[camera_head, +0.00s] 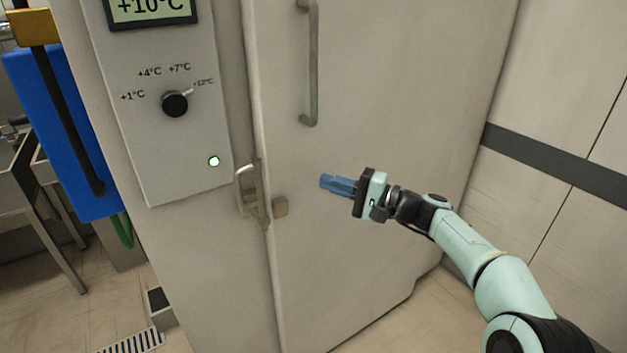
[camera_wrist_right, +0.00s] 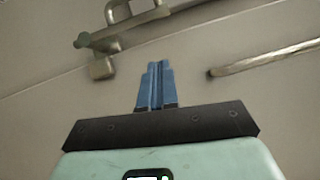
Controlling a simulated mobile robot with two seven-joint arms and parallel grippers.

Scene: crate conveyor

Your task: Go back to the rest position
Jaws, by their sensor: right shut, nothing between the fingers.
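My right gripper (camera_head: 338,185) is in front of the pale fridge-like door (camera_head: 400,80), with its blue fingers together and empty. It points left toward the metal latch (camera_head: 252,195) and is apart from it. In the right wrist view the shut fingers (camera_wrist_right: 155,85) point at the door surface, with the latch (camera_wrist_right: 110,40) beyond them at upper left and the door handle (camera_wrist_right: 265,60) at right. My left gripper is not in view.
The control panel (camera_head: 155,115) has a dark knob (camera_head: 175,103), a lit white button (camera_head: 214,161) and a display (camera_head: 150,8) reading +10°C. The vertical door handle (camera_head: 312,65) is above my gripper. A blue object (camera_head: 65,130) hangs at far left. A tiled wall (camera_head: 570,90) stands at right.

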